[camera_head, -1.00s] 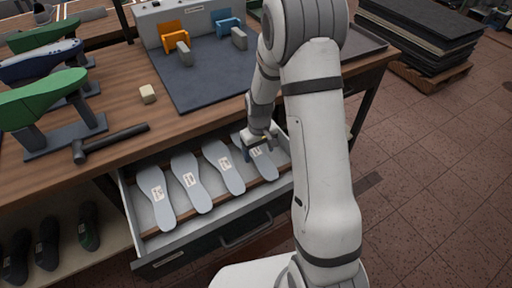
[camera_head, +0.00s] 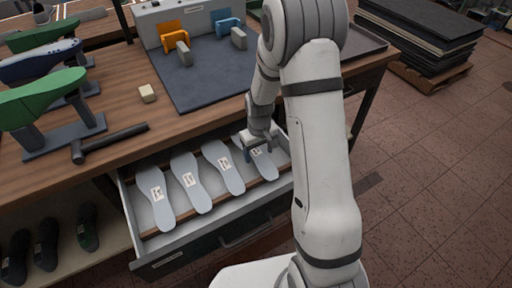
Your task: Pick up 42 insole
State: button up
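Several grey insoles with white labels lie side by side in an open drawer (camera_head: 205,228). The first insole (camera_head: 156,205) is at the left, then a second (camera_head: 194,190) and a third (camera_head: 226,173). The rightmost insole (camera_head: 264,163) lies partly under my gripper (camera_head: 257,153). The label numbers are too small to read, so I cannot tell which insole is the 42. My gripper points down at the upper part of the rightmost insole. Its fingertips are small and partly hidden, so its opening and any contact cannot be told.
The wooden workbench (camera_head: 125,107) is above the drawer, with a hammer (camera_head: 110,141), a beige block (camera_head: 147,93), a dark mat (camera_head: 200,82) and green and blue shoe lasts on a stand. Dark shoes stand on a lower shelf at left. Open floor is at right.

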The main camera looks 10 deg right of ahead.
jog(key=c, duration=0.9)
jog(key=shift+o, duration=0.2)
